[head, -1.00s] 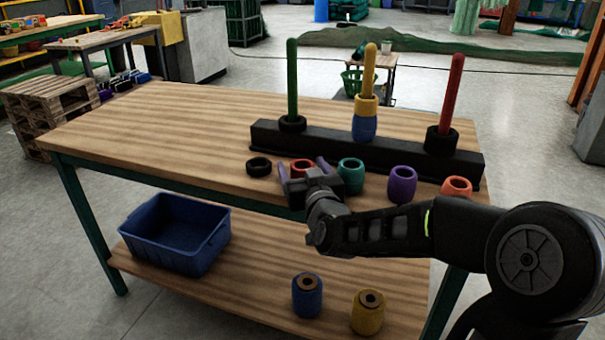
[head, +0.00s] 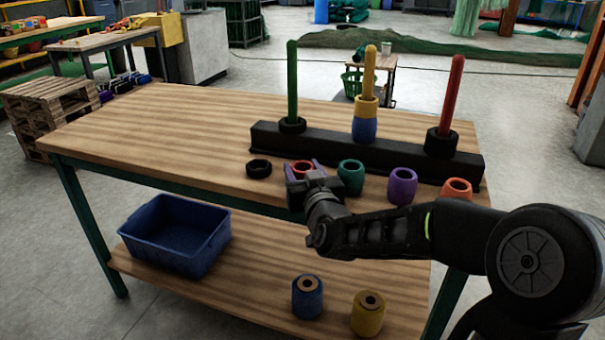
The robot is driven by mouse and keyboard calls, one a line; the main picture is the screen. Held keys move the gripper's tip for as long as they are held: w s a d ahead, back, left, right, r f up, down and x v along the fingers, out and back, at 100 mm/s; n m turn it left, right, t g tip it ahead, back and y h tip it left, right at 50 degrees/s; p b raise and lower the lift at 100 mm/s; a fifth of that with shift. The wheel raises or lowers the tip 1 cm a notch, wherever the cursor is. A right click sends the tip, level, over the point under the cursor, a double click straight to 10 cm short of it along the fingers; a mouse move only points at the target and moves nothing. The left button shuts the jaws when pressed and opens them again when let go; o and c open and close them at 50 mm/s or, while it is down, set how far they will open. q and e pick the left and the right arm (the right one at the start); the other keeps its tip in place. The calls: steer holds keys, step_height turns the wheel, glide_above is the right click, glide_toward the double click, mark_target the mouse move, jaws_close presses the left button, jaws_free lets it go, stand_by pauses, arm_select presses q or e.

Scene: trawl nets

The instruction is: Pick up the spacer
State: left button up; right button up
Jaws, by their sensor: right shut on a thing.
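My right gripper (head: 302,169) reaches in from the right at the table's near edge. I cannot tell whether the spacer is off the tabletop. A black ring (head: 258,168) lies to its left. A teal spacer (head: 351,176), a purple spacer (head: 401,185) and an orange-red spacer (head: 457,188) stand in a row to its right. My left gripper is not in view.
Behind the row is a black bar (head: 330,146) with a green peg (head: 292,80), a yellow peg (head: 369,70) bearing yellow and blue spacers, and a red peg (head: 451,95). The tabletop's left half (head: 150,130) is clear. The lower shelf holds a blue bin (head: 175,262) and two spools.

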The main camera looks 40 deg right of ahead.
steer(key=c, duration=0.4)
steer(key=shift+r, duration=0.1)
step_height(320, 180, up, 10)
steer(key=p, duration=0.4)
steer(key=shift+p, duration=0.35)
